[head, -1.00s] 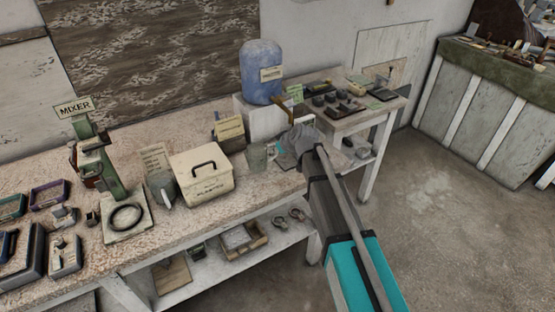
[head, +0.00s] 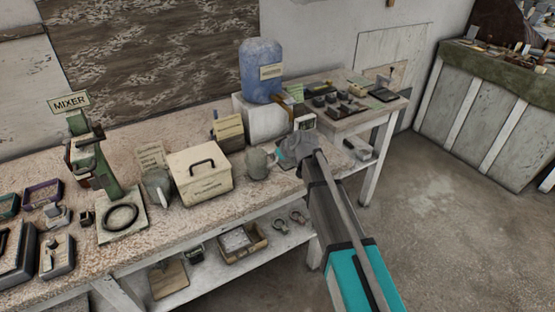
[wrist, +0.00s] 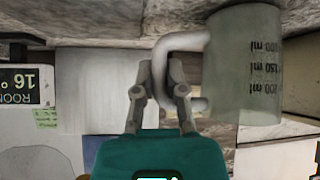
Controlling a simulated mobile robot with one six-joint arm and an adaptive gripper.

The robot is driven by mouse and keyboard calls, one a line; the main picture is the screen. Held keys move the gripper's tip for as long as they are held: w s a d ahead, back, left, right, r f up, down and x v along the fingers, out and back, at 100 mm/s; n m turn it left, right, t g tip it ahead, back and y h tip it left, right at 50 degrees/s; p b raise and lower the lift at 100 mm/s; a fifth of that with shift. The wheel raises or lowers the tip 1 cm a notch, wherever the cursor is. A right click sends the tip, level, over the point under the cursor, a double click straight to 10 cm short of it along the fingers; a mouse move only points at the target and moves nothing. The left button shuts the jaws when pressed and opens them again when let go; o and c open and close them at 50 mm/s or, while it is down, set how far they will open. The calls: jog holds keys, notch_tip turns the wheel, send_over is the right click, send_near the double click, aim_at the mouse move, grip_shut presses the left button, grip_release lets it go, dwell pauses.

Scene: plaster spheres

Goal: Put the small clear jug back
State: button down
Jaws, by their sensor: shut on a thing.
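The small clear jug (head: 257,164) is a cloudy, see-through measuring jug with a side handle. In the head view it is at the bench's right end, just right of the cream box. In the wrist view the jug (wrist: 243,70) shows dark ml marks, and its handle (wrist: 182,42) lies at my fingertips. My gripper (head: 279,157) is at the jug's right side, shut on the handle; its fingers also show in the wrist view (wrist: 164,78). The jug's base looks at or close to the bench top; I cannot tell whether it touches.
The cream lidded box (head: 201,175) stands close left of the jug. A small labelled card (head: 229,128) stands behind it. A blue drum (head: 261,72) sits on a white block (head: 262,118). The bench's front edge is close.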

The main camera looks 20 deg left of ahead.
jog(key=shift+f, duration=0.1)
dwell(0.3)
jog(key=c, duration=0.7)
grip_release()
jog(key=shift+p+v, duration=0.65)
jog(key=shift+v, duration=0.25)
jog(key=p+v, duration=0.7)
jog(key=v, duration=0.3)
jog(key=shift+s, duration=0.1)
jog(key=shift+d, duration=0.1)
